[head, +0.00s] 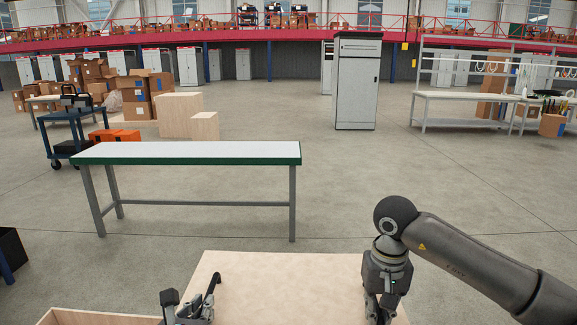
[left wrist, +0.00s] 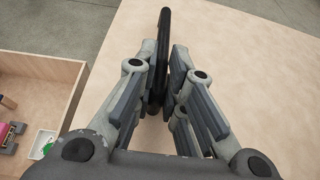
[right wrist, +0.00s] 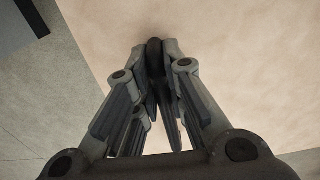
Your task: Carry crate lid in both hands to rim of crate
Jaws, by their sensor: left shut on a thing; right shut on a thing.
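The crate lid (head: 285,285) is a broad pale wooden panel at the bottom of the head view. My left gripper (head: 208,295) is shut on a black handle (left wrist: 164,40) near the lid's left side. My right gripper (head: 380,318) is over the lid's right side; in the right wrist view it is shut on another dark handle (right wrist: 154,50). The open wooden crate (head: 95,318) shows at the bottom left, left of the lid. In the left wrist view, small items lie inside the crate (left wrist: 62,75). The gap between lid and crate rim is hard to judge.
A workbench with a green edge (head: 190,161) stands ahead, beyond the lid. A grey cabinet (head: 357,85) and another bench (head: 465,97) stand farther back. A blue cart (head: 68,125) is at the left. Open concrete floor lies between them.

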